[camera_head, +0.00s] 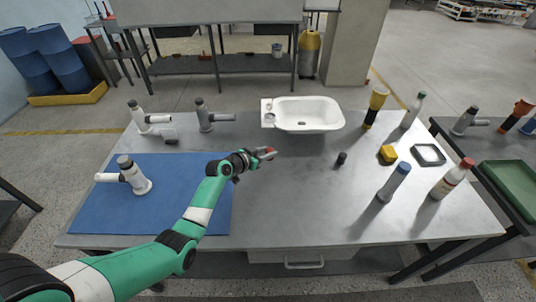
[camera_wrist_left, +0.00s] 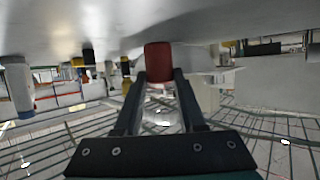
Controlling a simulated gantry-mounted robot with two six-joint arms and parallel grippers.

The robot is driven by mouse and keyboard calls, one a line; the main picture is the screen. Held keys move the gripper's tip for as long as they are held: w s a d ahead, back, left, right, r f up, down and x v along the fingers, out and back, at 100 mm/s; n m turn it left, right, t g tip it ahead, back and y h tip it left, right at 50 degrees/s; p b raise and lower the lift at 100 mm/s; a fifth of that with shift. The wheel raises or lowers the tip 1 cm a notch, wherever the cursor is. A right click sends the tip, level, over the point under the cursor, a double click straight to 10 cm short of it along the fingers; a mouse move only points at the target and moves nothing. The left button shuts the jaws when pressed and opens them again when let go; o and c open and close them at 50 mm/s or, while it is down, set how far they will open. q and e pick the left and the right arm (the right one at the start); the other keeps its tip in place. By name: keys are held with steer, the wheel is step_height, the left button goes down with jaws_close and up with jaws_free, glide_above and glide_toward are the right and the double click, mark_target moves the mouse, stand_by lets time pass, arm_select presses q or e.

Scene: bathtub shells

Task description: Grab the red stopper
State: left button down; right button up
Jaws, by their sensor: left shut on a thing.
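The red stopper (camera_wrist_left: 158,62) is a small red cylinder. In the left wrist view it sits between the fingertips of my left gripper (camera_wrist_left: 160,78). In the head view the red stopper (camera_head: 268,151) shows as a small red spot at the tip of my left gripper (camera_head: 264,154). The gripper is shut on it, over the middle of the grey table, right of the blue mat. I cannot tell whether the stopper touches the table. My right gripper is in neither view.
A white basin (camera_head: 308,114) stands behind the gripper. A black cylinder (camera_head: 341,159), a yellow block (camera_head: 388,154) and several bottles stand to the right. The blue mat (camera_head: 185,205) with a grey-and-white faucet (camera_head: 134,178) lies left. The table's front middle is clear.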

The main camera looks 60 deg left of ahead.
arm_select(q)
steer(key=s+d+r+p, duration=0.7)
steer(key=s+r, duration=0.2)
steer(key=s, duration=0.2)
steer(key=shift+s+d, duration=0.15)
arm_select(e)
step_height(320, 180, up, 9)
